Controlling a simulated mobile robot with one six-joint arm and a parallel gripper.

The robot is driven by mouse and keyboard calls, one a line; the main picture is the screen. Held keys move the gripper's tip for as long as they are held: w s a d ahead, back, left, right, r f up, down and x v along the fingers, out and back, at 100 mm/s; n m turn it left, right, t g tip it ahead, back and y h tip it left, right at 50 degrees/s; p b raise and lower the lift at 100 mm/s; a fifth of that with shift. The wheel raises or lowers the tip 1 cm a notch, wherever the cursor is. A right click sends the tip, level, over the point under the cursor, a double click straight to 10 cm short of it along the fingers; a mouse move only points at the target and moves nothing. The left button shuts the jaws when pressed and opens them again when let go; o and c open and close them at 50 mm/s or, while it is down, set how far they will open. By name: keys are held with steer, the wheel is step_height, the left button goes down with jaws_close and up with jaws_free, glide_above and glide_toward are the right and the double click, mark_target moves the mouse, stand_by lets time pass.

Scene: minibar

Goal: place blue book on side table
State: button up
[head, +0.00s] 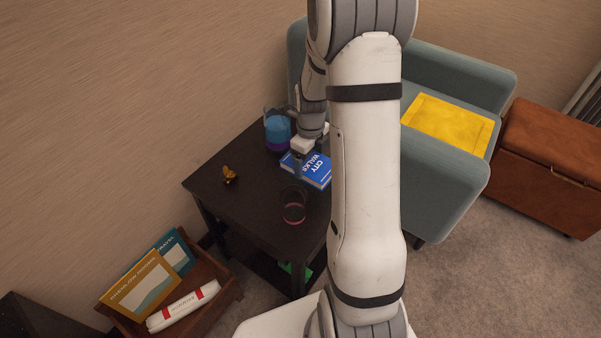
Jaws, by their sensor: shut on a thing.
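The blue book (318,171), with "CITY WALKS" in white letters on its cover, is at the right part of the dark side table (250,215). It lies flat, at or just above the tabletop; I cannot tell whether it touches. My gripper (299,165) is over the left part of the book and shut on it, pointing down. My arm hides the book's right side and the table's right edge.
A blue and purple glass pitcher (278,133) stands behind the book. A dark glass (294,208) and a small golden ornament (229,175) stand on the table.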

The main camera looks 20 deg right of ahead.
steer(key=shift+a+f+b, duration=0.2)
steer(key=shift+f+b, duration=0.4)
steer(key=shift+f, duration=2.35)
steer(key=shift+f, duration=0.15)
steer(key=o, duration=1)
